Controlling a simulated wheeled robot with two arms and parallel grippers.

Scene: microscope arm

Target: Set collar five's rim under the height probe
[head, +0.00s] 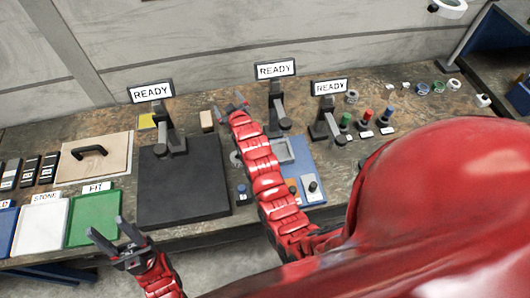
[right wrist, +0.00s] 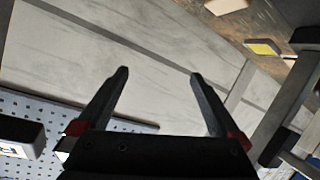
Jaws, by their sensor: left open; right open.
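Three dark stands with READY signs rise from the bench: a left one (head: 170,140), a middle one (head: 277,115) and a right one (head: 328,125). I cannot tell which is the height probe. Several small rings lie at the back right, among them a dark one (head: 352,96), a green one (head: 438,87) and a pale one (head: 453,84). No number is readable, so I cannot pick out collar five. My right gripper (head: 229,103) is open and empty between the left and middle stands. In the right wrist view its fingers (right wrist: 158,73) frame bare wall. My left gripper (head: 106,226) is open and empty before the green tray.
A black plate (head: 182,190) lies before the left stand. A green tray (head: 93,218), a white tray (head: 40,228) and a tan board with a black handle (head: 95,160) lie at left. Colored knobbed pieces (head: 366,116) stand at right. My right arm covers the middle bench.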

